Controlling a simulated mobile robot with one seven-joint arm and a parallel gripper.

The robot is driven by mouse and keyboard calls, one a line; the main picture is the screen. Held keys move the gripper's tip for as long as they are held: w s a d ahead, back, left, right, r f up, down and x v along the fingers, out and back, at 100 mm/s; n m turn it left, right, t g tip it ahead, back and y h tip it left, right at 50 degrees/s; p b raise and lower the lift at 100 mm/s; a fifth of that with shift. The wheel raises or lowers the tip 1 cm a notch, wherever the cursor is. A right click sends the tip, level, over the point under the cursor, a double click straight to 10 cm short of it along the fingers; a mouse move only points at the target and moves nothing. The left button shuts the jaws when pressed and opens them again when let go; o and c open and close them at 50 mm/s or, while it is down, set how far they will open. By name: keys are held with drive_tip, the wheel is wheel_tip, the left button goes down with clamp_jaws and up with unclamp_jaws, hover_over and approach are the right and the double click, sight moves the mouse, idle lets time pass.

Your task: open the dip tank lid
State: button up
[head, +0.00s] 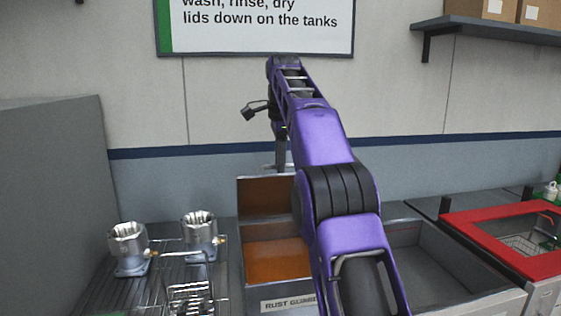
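The dip tank (286,300), with a front label that starts "RUST GU", stands in the lower middle of the head view. Orange-brown liquid (275,262) shows inside it. Its lid (264,206) stands upright at the back of the tank, its orange-tinted inner face toward me. My purple arm crosses in front and hides the right part of the tank and lid. My gripper (281,150) points down just above the lid's top edge. It is small and partly hidden, so I cannot tell whether its fingers are open or touch the lid.
Two metal housings (129,248) (200,235) stand on a rack at left, beside a wire basket (190,295). A grey basin (430,262) lies right of my arm. A red-framed tank (485,246) stands at far right. A wall shelf (490,30) holds boxes.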

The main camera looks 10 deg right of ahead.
drive_tip(key=shift+o, duration=1.1)
drive_tip(key=shift+w, duration=0.1)
drive_tip(key=shift+r, duration=0.2)
drive_tip(key=shift+s, duration=0.35)
